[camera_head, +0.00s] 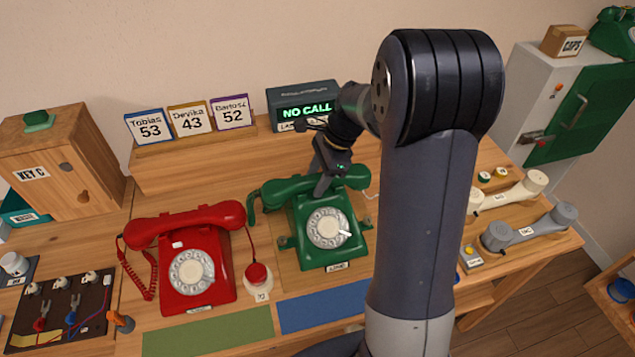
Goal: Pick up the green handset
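The green phone (301,232) stands on the wooden desk near the middle, with its pale round dial facing me. Its green handset (284,187) lies across the top of the phone. My gripper (322,190) points down at the middle of the handset from above. The fingertips are small and partly hidden, so I cannot tell whether they are closed around the handset or only over it. My own arm covers the area just right of the phone.
A red phone (208,257) with its handset on top stands to the left. A display box (303,97) reading "NO CALL" stands behind my gripper. Number cards (190,118) line the back shelf. White (511,194) and grey (530,232) handsets lie at right. Green (207,335) and blue mats lie in front.

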